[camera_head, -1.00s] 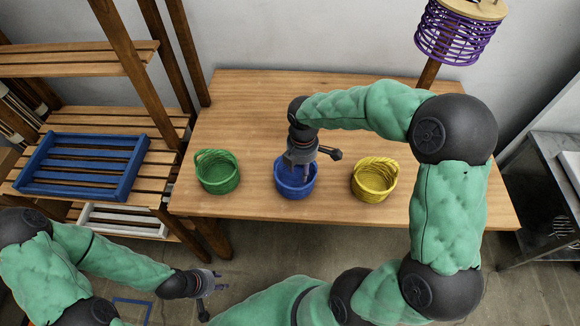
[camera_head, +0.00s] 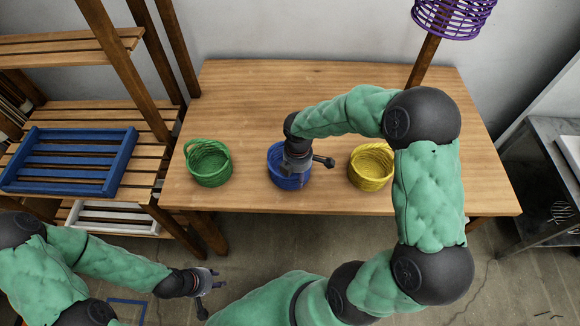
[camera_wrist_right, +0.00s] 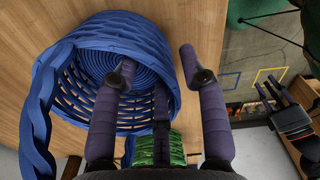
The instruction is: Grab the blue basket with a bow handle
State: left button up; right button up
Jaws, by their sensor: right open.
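The blue basket (camera_head: 276,155) stands on the table, between the green and yellow baskets. My right gripper (camera_head: 293,172) reaches down over it from above and hides much of it. In the right wrist view the blue basket (camera_wrist_right: 130,40) fills the left half, with its thick twisted bow handle (camera_wrist_right: 38,115) at the left side. My right gripper (camera_wrist_right: 155,75) is open there, one finger overlapping the basket's opening and another outside its right side. Whether they touch the wall I cannot tell. My left gripper (camera_head: 214,278) is open and empty, low in front of the table.
A green basket (camera_head: 208,177) stands left and a yellow basket (camera_head: 368,180) right on the wooden table (camera_head: 330,85). A slatted shelf with a blue crate (camera_head: 70,130) is at the left. The table's back is clear.

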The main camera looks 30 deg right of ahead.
grip_shut()
dwell(0.3)
jog(key=shift+r, duration=0.1)
